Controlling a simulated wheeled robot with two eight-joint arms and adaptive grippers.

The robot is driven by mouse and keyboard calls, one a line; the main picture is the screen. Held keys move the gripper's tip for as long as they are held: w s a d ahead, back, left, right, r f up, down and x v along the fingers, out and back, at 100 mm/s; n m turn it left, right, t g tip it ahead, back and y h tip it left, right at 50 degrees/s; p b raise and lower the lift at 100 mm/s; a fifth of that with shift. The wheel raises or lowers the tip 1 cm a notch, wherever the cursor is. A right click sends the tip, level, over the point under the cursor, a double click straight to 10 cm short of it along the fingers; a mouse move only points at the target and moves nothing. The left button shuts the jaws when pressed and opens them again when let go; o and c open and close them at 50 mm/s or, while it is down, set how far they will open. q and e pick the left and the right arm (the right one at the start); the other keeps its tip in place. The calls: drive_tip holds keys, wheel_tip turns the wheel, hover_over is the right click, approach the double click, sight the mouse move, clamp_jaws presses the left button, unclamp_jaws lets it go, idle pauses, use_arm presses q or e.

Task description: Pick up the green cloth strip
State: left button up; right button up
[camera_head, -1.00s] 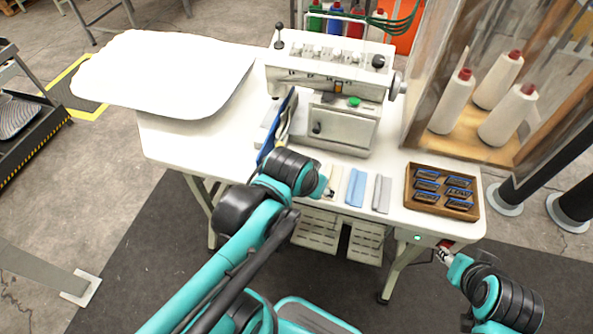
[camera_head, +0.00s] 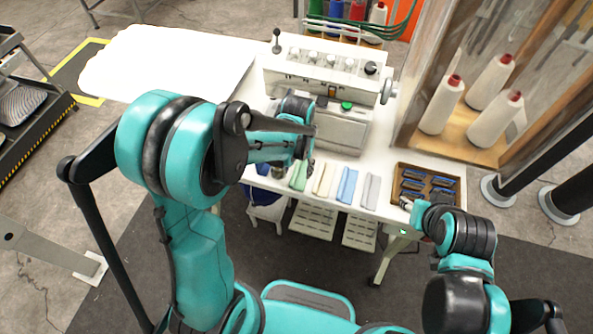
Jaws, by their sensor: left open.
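The green cloth strip (camera_head: 298,177) lies near the front edge of the white table (camera_head: 239,152), leftmost in a row of strips. My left gripper (camera_head: 308,167) is open just above and beside the far end of the green strip; its fingers are small and partly hidden by my wrist. I cannot tell whether they touch the cloth. My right gripper (camera_head: 405,203) is at the front left corner of the brown tray, and its jaws are too small to read.
A cream strip (camera_head: 324,180), a blue strip (camera_head: 347,186) and a grey strip (camera_head: 371,190) lie right of the green one. The sewing machine (camera_head: 325,78) stands behind. A brown tray (camera_head: 456,202) holds several dark blue pieces. Thread cones (camera_head: 441,104) stand at right.

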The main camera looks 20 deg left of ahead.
sight(298, 183)
use_arm(q)
wheel_tip(298, 183, down, 6)
drive_tip(key=shift+s+d+r+b, duration=0.1)
drive_tip(key=shift+b, duration=0.5)
drive_tip(key=shift+r, duration=0.1)
drive_tip(key=c, duration=0.9)
drive_tip(key=shift+c, duration=0.3)
